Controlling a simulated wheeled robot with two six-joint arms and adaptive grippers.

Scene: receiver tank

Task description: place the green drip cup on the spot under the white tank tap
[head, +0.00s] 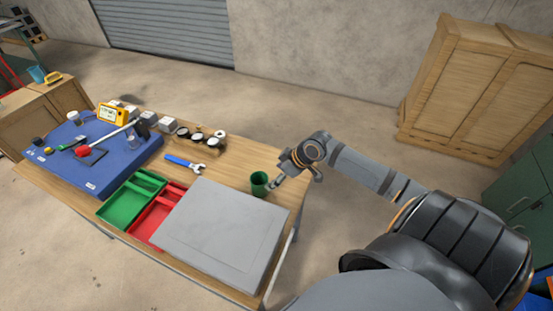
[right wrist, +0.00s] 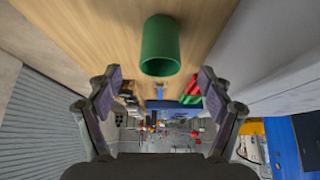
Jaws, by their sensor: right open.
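The green drip cup (head: 259,184) stands upright on the wooden table near its right edge, beside the grey panel. In the right wrist view the green cup (right wrist: 160,48) appears ahead of the fingers, centred between them. My right gripper (head: 294,180) is open and empty, just right of the cup in the head view; in the right wrist view its two fingers (right wrist: 160,82) are spread apart. I cannot tell whether a finger touches the cup. The white tank, its tap and the spot under it do not show clearly in either view. My left gripper is not in view.
A large grey panel (head: 222,232) covers the table's near right part. Red (head: 155,222) and green (head: 122,212) trays, a blue wrench (head: 181,161) and a blue mat (head: 75,175) with tools lie to the left. A wooden cabinet (head: 475,85) stands at the back right.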

